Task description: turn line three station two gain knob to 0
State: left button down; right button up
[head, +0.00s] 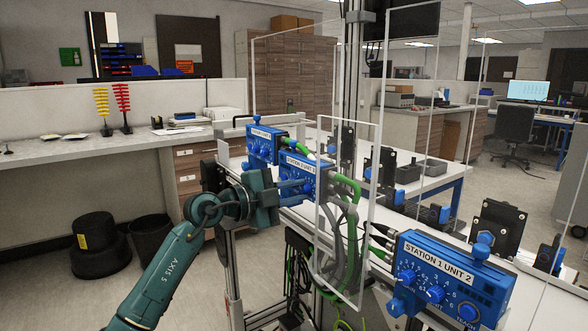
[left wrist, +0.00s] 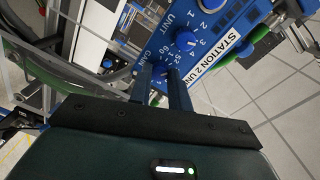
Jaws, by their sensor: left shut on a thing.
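The blue station 2 box (head: 301,163) stands mid-bench in the head view, its front partly hidden by my gripper. In the left wrist view the same box (left wrist: 222,14) shows a white label starting "STATION 2 UN". My left gripper (head: 298,191) reaches it from the left. In the left wrist view its two fingers (left wrist: 162,76) are shut on the blue gain knob (left wrist: 159,71), beside the word GAIN. The knob's pointer and part of its scale are hidden between the fingers. My right gripper is not in view.
Another blue knob (left wrist: 185,40) sits close beside my fingers. The station 1 unit 2 box (head: 437,279) is at the front right, another blue box (head: 262,143) behind. A clear panel (head: 366,215) and green and grey cables stand just right of my gripper.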

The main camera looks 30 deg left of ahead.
pick_arm(q)
jog(key=shift+r+n+p, duration=0.5)
jog(key=shift+r+p, duration=0.1)
jog(key=shift+p, duration=0.35)
jog(key=shift+n+p, duration=0.5)
jog(key=shift+p, duration=0.45)
jog(key=n+p, duration=0.1)
jog(key=p, duration=0.1)
jog(key=n+p, duration=0.2)
jog(key=p, duration=0.1)
jog(key=shift+f, duration=0.3)
jog(key=n, duration=0.2)
jog(key=n+p, duration=0.1)
jog(key=shift+f+n, duration=0.3)
jog(key=shift+n, duration=0.1)
jog(key=shift+n+h, duration=0.4)
jog(key=shift+n, duration=1.5)
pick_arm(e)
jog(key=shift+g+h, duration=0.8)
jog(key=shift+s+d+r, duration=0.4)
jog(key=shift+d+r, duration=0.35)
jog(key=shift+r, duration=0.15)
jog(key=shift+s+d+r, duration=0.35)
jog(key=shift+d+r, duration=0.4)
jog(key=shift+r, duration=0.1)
pick_arm(q)
jog(key=c, duration=1.3)
grip_release()
